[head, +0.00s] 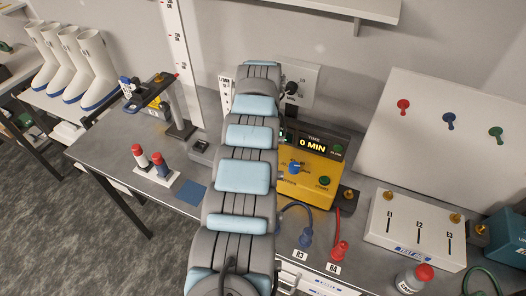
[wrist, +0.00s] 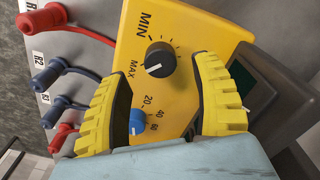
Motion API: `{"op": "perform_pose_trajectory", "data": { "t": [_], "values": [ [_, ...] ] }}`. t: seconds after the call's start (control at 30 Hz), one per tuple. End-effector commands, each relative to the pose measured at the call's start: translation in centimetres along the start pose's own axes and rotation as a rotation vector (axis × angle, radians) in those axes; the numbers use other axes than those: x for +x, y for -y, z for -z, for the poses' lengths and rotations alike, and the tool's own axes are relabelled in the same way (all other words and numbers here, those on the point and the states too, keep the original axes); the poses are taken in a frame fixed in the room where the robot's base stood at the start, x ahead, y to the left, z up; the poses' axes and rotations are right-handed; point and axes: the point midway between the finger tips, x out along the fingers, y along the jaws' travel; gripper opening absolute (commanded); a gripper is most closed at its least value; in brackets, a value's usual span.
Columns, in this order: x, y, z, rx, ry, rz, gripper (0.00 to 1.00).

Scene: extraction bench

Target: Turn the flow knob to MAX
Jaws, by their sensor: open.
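The black flow knob (wrist: 161,59) sits on a yellow box (wrist: 192,28) in the wrist view, with MIN and MAX printed beside it. Its white mark is on the lower-left side of the knob, on the side of the MAX label. My gripper (wrist: 164,72) is open, with one yellow ribbed finger on each side of the knob in the picture. I see no clear contact with the knob. In the head view the yellow box (head: 322,184) is partly covered by my arm, which hides the black knob and my gripper.
A blue knob (wrist: 137,122) with numbers sits on the same box. Blue (head: 305,238) and red (head: 339,250) cable plugs stand in front. A white-capped-off panel box (head: 418,225) stands right; a red-capped bottle (head: 413,279) is near the front.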

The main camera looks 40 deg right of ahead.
Motion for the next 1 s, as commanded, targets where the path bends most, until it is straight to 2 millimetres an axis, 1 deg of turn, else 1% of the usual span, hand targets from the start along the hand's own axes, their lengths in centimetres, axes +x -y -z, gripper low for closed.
{"op": "perform_pose_trajectory", "data": {
  "t": [0.03, 0.2, 0.3, 0.4, 0.53, 1.0],
  "values": [
    [-1.0, 0.1, -0.1, -0.001, 0.000, 0.005, 0.65],
    [-4.5, 0.2, -0.1, -0.001, 0.001, 0.006, 0.65],
    [-6.3, 0.2, -0.1, -0.001, 0.001, 0.008, 0.65],
    [-7.5, 0.1, -0.1, -0.001, 0.001, 0.003, 0.65],
    [-8.2, 0.0, 0.0, -0.001, 0.000, 0.002, 0.65],
    [-8.2, 0.0, -0.1, -0.001, 0.000, 0.001, 0.65]
  ]
}}
